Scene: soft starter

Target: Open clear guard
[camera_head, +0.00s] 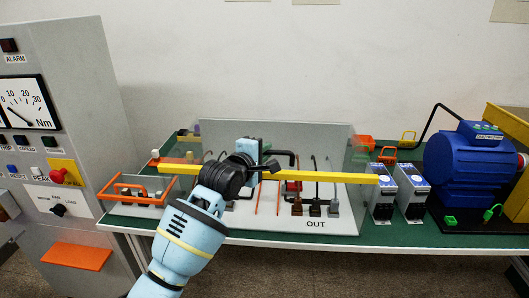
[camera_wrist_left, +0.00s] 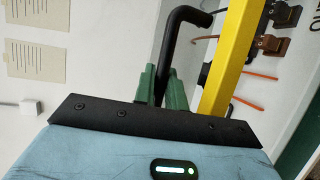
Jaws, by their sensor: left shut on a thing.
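The clear guard (camera_head: 320,140) is a see-through cover over the grey unit on the table, with a long yellow bar (camera_head: 335,177) across its front. The bar also shows in the left wrist view (camera_wrist_left: 231,60). A black bent handle (camera_head: 286,156) is near the bar's middle; it also shows in the left wrist view (camera_wrist_left: 182,17). My left gripper (camera_head: 270,163) is at this handle, its green fingertips (camera_wrist_left: 164,86) shut on it. My arm hides part of the bar and unit. My right gripper is out of view.
A control cabinet (camera_head: 55,120) with a gauge stands at the left. A blue motor (camera_head: 465,160) and two grey-blue modules (camera_head: 410,190) stand at the right. Terminals (camera_head: 315,205) sit above the OUT label. An orange-framed box (camera_head: 137,189) is left of the unit.

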